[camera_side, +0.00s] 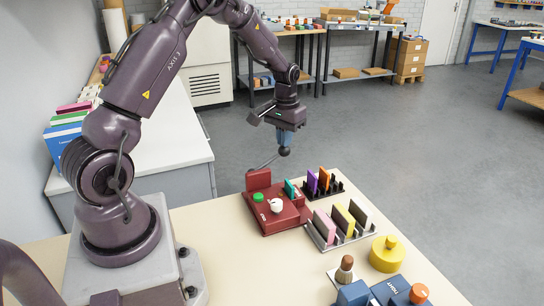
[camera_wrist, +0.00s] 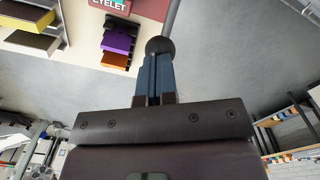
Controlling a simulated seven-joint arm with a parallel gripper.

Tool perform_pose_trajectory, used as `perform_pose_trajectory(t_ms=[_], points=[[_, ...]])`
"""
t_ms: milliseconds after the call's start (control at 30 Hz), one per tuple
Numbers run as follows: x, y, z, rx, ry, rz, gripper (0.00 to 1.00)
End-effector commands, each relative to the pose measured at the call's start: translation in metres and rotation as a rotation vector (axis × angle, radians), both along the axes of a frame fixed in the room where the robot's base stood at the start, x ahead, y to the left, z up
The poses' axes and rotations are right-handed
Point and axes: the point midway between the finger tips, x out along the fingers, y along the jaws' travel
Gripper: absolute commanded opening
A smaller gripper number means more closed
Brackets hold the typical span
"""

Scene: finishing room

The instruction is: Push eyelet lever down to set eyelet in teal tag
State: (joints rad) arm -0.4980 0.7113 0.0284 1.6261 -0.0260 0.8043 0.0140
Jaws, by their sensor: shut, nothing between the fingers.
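The red eyelet press (camera_side: 284,218) sits on the cream table, its lever raised and leaning right, ending in a dark ball knob (camera_side: 284,151). The knob (camera_wrist: 158,46) and the grey lever rod (camera_wrist: 173,15) show in the wrist view. The teal tag (camera_side: 290,188) stands upright at the back right of the press; part of it shows at the top edge of the wrist view (camera_wrist: 118,4). My gripper (camera_side: 284,146) points down with its blue fingers shut and empty. The fingertips (camera_wrist: 155,57) are right at the knob; I cannot tell whether they touch it.
A black rack (camera_side: 335,188) with purple and orange tags stands right of the press. A yellow round container (camera_side: 387,253), a wooden-handled tool (camera_side: 345,268) and blue boxes (camera_side: 390,289) are nearer.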

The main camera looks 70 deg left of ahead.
Motion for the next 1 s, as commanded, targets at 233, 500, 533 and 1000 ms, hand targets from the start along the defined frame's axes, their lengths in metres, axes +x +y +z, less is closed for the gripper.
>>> perform_pose_trajectory(t_ms=[233,500,533,1000], points=[[0.0,0.0,-0.003,-0.001,0.002,0.0,0.0],[0.0,0.0,-0.006,-0.001,0.004,0.0,0.0],[0.0,0.0,-0.007,-0.001,0.004,0.0,0.0],[0.004,0.0,-0.03,-0.002,0.005,0.0,0.0]])
